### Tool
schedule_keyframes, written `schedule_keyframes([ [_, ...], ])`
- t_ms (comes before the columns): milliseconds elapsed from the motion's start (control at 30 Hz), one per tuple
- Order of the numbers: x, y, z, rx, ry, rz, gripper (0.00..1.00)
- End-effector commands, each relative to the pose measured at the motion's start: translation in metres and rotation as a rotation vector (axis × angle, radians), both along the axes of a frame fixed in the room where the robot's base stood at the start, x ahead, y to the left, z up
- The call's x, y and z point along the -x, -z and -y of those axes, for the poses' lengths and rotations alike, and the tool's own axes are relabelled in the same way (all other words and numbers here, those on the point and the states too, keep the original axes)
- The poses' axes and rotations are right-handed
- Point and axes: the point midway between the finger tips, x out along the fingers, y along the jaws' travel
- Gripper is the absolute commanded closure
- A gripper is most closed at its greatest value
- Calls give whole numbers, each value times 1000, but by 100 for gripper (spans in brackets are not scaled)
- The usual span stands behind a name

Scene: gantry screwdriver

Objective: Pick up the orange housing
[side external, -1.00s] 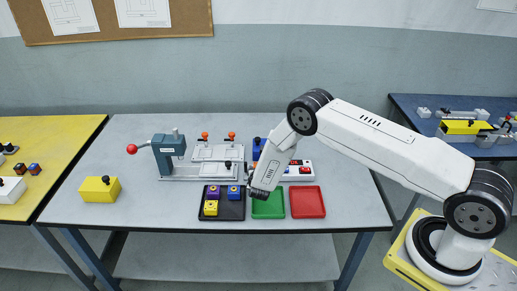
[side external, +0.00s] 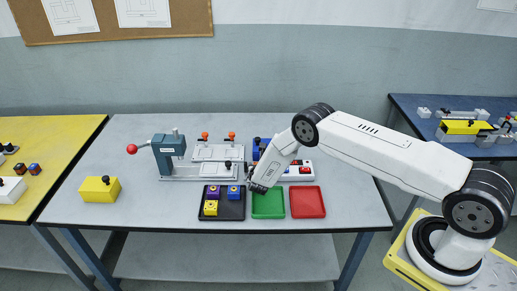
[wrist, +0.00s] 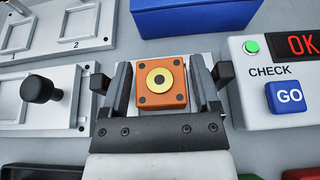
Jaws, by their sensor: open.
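The orange housing (wrist: 172,98), a square block with a yellow ring and black centre on top and dark corner holes, shows in the wrist view. It appears between the two dark fingers of my gripper (wrist: 160,66). The fingers are open, with a visible gap on each side of the housing. I cannot tell how far above it the fingertips are. In the side external view my gripper (side external: 258,187) is at the back of the green tray, and the orange housing is hidden behind my arm.
A CHECK box with a blue GO button (wrist: 286,96) stands right of the housing, a blue bin (wrist: 190,16) behind, and a clamp fixture with a black knob (wrist: 38,89) left. A black tray (side external: 236,211) with several housings, a green tray (side external: 268,207) and a red tray (side external: 308,203) lie in front.

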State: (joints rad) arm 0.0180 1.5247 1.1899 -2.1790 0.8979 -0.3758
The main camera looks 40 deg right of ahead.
Motion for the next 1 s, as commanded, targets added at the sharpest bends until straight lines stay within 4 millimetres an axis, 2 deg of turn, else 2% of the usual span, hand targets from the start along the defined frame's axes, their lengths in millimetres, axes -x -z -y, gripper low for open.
schedule_keyframes([
  [600, -2, 1, 2, 1, 0, -1, 21],
  [633, -2, 2, 3, 1, 0, -1, 24],
  [867, -2, 1, 2, 1, 0, -1, 97],
  [900, -2, 1, 2, 1, 0, 1, 100],
  [1000, -2, 1, 2, 1, 0, 1, 100],
])
